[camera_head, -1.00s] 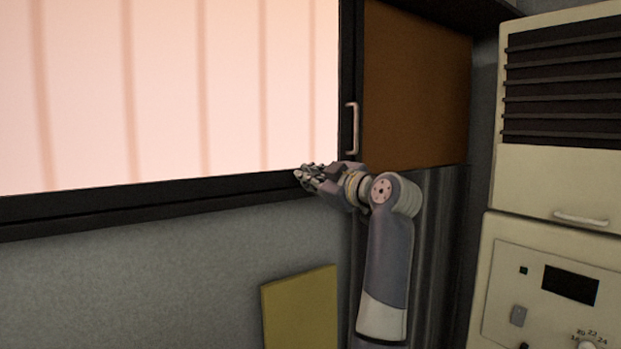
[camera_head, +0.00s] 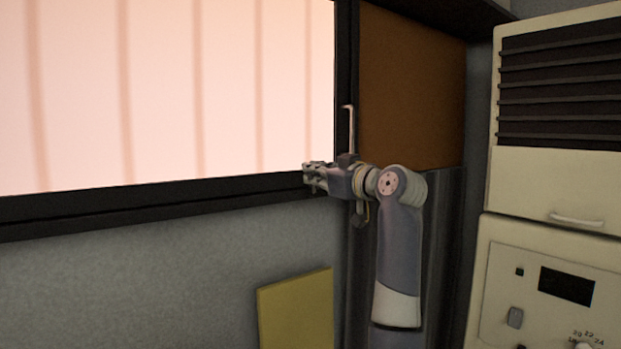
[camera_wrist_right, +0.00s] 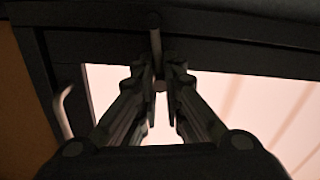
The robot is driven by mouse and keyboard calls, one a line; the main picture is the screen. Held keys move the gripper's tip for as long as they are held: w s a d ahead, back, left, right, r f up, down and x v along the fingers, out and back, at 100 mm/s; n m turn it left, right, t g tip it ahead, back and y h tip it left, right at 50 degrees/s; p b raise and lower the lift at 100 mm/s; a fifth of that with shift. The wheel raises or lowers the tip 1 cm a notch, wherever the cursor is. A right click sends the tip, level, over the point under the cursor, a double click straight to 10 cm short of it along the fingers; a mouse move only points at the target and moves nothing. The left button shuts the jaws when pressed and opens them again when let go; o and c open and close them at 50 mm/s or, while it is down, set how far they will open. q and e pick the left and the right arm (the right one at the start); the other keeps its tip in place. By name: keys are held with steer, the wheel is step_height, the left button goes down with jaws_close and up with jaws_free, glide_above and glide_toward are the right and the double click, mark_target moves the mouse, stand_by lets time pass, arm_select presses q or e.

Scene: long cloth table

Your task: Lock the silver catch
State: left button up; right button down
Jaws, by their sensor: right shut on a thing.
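The silver catch (camera_wrist_right: 157,45) shows in the right wrist view as a thin grey lever on the black window frame (camera_wrist_right: 220,52), beside the bright pane. My right gripper (camera_wrist_right: 160,88) is shut on the catch, with a finger on each side of it and the lever's end between them. In the head view my right gripper (camera_head: 312,178) is at the lower right corner of the window, and the catch cannot be made out there. My left gripper is in neither view.
A pale upright handle (camera_head: 350,130) is just above my right wrist; it also shows in the wrist view (camera_wrist_right: 64,112). A brown panel (camera_head: 412,85) is right of the frame. A cream appliance (camera_head: 555,180) stands at the right. A yellow panel (camera_head: 296,308) is below the window.

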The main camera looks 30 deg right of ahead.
steer(key=shift+w+d+m, duration=0.1)
steer(key=shift+d+m, duration=0.4)
steer(key=shift+m, duration=0.5)
steer(key=shift+w+d+m, duration=0.1)
steer(key=shift+d+m, duration=0.35)
steer(key=shift+m, duration=0.55)
steer(key=shift+f, duration=0.1)
steer(key=c, duration=1.7)
jaws_free()
steer(key=shift+o, duration=0.2)
steer(key=shift+s+d, duration=0.1)
steer(key=shift+s, duration=0.05)
steer(key=s+d, duration=0.1)
steer(key=s, duration=1.1)
steer(key=shift+d, duration=0.35)
